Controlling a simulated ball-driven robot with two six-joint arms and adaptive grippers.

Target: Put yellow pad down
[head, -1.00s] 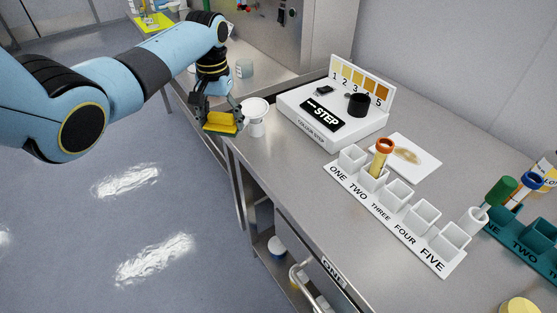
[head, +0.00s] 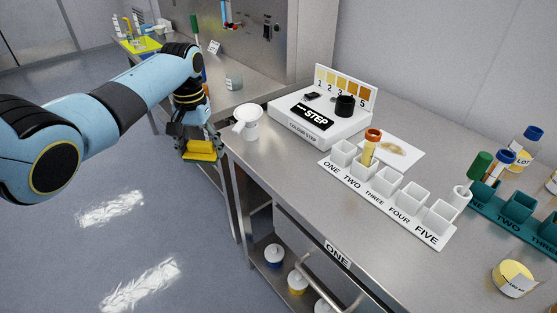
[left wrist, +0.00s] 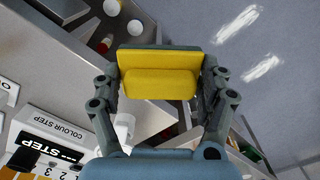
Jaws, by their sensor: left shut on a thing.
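The yellow pad (head: 203,148) is a small yellow block with a dark green-grey backing. My left gripper (head: 198,143) is shut on it and holds it in the air just off the left edge of the steel bench (head: 290,185). In the left wrist view the pad (left wrist: 158,72) sits between the two fingers of the left gripper (left wrist: 160,85), one at each side. Floor and bench edge show behind it. My right gripper is not in view.
A white funnel-like cup (head: 247,122) stands at the bench corner near the pad. Behind are the colour step box (head: 305,128), a white numbered rack (head: 390,200) with an orange-capped tube (head: 371,148), and a teal rack (head: 515,210). The front strip of bench is clear.

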